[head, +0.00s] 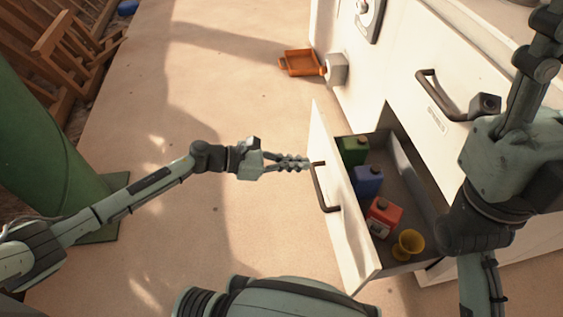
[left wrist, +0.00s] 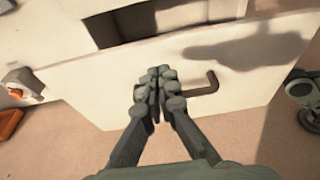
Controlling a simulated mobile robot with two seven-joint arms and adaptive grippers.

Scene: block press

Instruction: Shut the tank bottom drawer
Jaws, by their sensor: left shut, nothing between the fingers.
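The bottom drawer (head: 352,243) stands pulled out from the white tank cabinet at the right of the head view. Its white front with a dark bar handle (head: 323,188) faces my left arm. Inside are a green can (head: 353,149), a blue can (head: 367,180), a red can (head: 382,217) and a yellow funnel-like cup (head: 408,244). My left gripper (head: 306,163) is shut and empty, its tips at the drawer front by the handle's far end. In the left wrist view the fingertips (left wrist: 158,72) overlap the drawer front (left wrist: 110,85) beside the handle (left wrist: 207,86); contact is unclear. My right gripper's fingers are not visible.
A closed upper drawer with a dark handle (head: 437,95) is on the cabinet (head: 410,65). An orange tray (head: 301,62) lies on the floor by a grey fitting (head: 336,69). A green column (head: 45,150) stands at left. The floor between is clear.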

